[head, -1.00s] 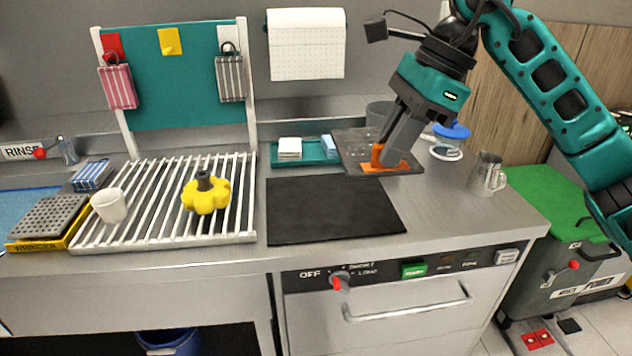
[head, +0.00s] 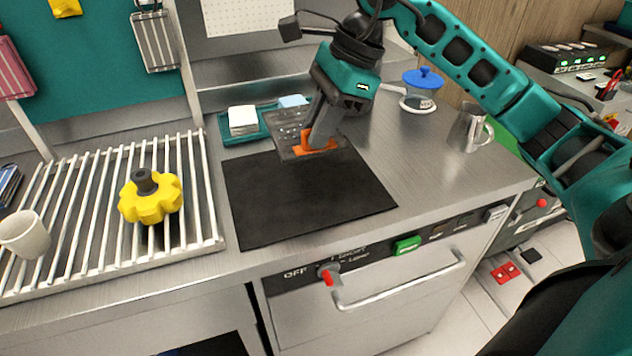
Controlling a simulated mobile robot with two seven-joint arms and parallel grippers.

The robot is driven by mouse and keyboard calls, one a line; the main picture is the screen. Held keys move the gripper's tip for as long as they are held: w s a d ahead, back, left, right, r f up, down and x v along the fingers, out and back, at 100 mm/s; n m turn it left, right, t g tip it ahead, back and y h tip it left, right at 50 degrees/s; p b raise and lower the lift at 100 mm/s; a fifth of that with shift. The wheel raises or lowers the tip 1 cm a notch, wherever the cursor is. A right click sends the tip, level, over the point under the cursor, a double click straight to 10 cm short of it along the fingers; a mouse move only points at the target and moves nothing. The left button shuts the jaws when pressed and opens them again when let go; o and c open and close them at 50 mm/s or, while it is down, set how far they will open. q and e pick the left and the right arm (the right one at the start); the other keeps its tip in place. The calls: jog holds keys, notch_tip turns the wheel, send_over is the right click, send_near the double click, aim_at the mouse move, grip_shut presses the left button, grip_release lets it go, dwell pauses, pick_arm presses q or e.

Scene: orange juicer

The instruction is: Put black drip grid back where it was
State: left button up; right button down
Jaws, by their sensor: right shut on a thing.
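The black drip grid (head: 290,130) is a dark, flat plate with holes. It is in my right gripper (head: 318,143), whose orange fingers are shut on its right part. The grid overlaps the back edge of the black mat (head: 300,205) in the picture. I cannot tell whether it touches the mat or hangs just above it. The gripper hides part of the grid. My left gripper is not in view.
A teal tray (head: 231,136) with white and blue cloths lies just behind the grid. A white slatted rack (head: 105,215) with a yellow knob (head: 150,196) and white cup (head: 24,234) is at left. A metal mug (head: 470,128) and blue-lidded jar (head: 420,90) stand right.

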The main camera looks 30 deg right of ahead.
notch_tip(320, 180, down, 11)
jog(key=shift+f, duration=0.15)
jog(key=shift+w, duration=0.1)
jog(key=shift+b, duration=0.3)
jog(key=shift+f, duration=0.15)
jog(key=c, duration=1.1)
grip_release()
